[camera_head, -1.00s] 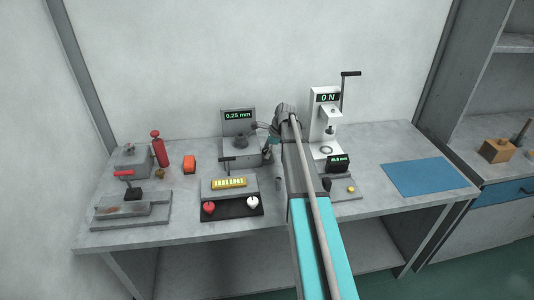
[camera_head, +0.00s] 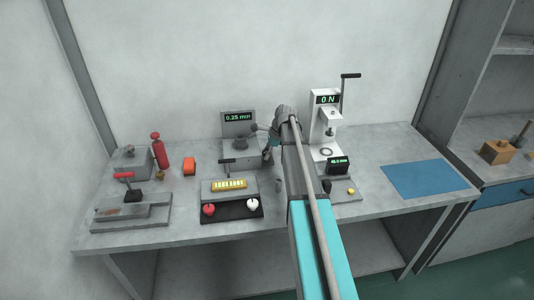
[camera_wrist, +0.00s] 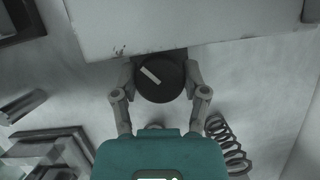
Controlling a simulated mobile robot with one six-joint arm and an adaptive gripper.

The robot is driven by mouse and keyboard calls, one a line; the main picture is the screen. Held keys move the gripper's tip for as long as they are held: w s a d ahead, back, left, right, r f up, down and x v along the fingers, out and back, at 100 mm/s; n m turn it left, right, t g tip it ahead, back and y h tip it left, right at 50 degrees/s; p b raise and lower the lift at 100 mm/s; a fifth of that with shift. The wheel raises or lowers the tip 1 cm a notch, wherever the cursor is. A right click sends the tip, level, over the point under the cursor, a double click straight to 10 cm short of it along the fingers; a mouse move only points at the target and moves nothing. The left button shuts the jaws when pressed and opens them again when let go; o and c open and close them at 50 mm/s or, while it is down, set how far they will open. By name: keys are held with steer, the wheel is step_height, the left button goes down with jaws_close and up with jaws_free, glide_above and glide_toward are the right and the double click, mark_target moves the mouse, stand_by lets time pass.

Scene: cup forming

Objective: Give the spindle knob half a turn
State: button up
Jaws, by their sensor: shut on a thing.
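The spindle knob (camera_wrist: 160,78) is a round dark knob with a white bar mark slanting from upper left to lower right in the wrist view. It sits at the edge of a pale block (camera_wrist: 180,25). My gripper (camera_wrist: 160,80) is shut on the knob, one finger against each side. In the head view my gripper (camera_head: 267,147) is small and partly hidden by my arm, beside the grey gauge unit (camera_head: 238,123) whose display reads 0.25 mm. The knob cannot be made out there.
A white press (camera_head: 324,120) reading 0 N stands right of my arm. A tray with a yellow strip (camera_head: 229,184) and red and white knobs lies in front. A blue mat (camera_head: 430,178) is bare.

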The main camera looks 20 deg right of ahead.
steer(key=shift+n+g, duration=0.55)
steer(key=shift+n, duration=0.9)
steer(key=shift+n+g, duration=0.55)
steer(key=shift+n, duration=0.9)
steer(key=o, duration=1.1)
steer(key=shift+o, duration=0.2)
steer(key=shift+y, duration=0.3)
